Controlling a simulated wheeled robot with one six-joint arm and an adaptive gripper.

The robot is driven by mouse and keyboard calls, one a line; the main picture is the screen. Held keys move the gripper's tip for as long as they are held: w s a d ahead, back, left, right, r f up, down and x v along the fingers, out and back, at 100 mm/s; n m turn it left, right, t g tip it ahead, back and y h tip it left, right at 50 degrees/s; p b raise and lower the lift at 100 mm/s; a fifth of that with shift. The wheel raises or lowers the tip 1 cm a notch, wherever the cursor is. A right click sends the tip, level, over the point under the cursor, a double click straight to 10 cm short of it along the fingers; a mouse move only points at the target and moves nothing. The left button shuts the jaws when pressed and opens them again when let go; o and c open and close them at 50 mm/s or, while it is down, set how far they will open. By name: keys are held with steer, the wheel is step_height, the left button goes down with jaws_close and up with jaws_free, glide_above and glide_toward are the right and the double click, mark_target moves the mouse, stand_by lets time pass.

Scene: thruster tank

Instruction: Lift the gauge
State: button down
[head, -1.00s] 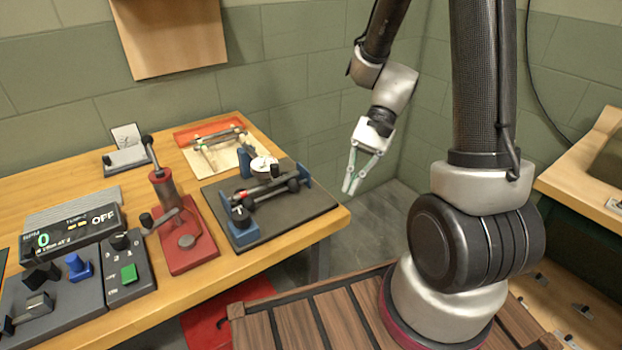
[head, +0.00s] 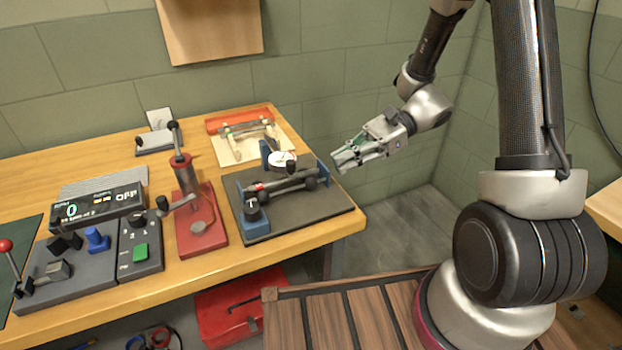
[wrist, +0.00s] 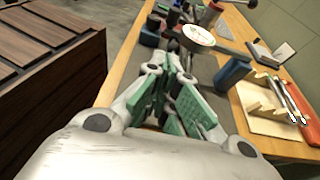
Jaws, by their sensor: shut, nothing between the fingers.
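In the wrist view the dial (wrist: 198,37) shows beyond the fingers, slightly right of centre, with a blue block (wrist: 232,74) nearer. My gripper (head: 342,163) is shut and empty, right of the gauge and apart from it, pointing left towards the bench. It also shows in the wrist view (wrist: 170,70). The gauge's lower part is partly hidden by the dark bar in front.
A dark bar fixture (head: 290,184) with blue ends lies in front of the dial. A red-based lever press (head: 200,225) stands to its left. Behind it is a wooden rack (head: 248,150). The space right of the bench corner is free.

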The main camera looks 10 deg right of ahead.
steer(key=x, duration=1)
steer(key=shift+r, duration=0.15)
